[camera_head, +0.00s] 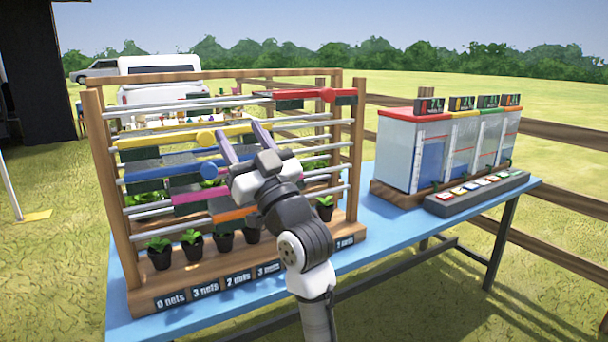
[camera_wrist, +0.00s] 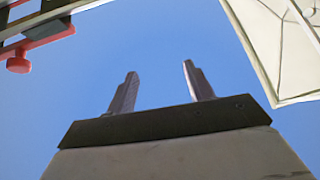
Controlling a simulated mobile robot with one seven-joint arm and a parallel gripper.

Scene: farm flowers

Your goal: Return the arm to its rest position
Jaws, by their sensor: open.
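My gripper (camera_head: 244,143) is in front of the wooden rack (camera_head: 104,200) in the head view, with its two purple-grey fingers pointing up. The fingers are spread apart and nothing is between them. In the wrist view my gripper (camera_wrist: 161,88) shows both fingers apart against plain blue sky. My arm reaches up from the bottom of the head view and hides part of the rack's lower middle. Whether the fingers touch the rack's rails cannot be told.
The rack has metal rails, coloured sliders such as a red one (camera_head: 328,95), and potted plants (camera_head: 193,243) along its base. Boxes (camera_head: 413,150) and a button panel (camera_head: 477,193) stand at the right of the blue table (camera_head: 370,232). A wooden fence (camera_head: 570,135) runs behind.

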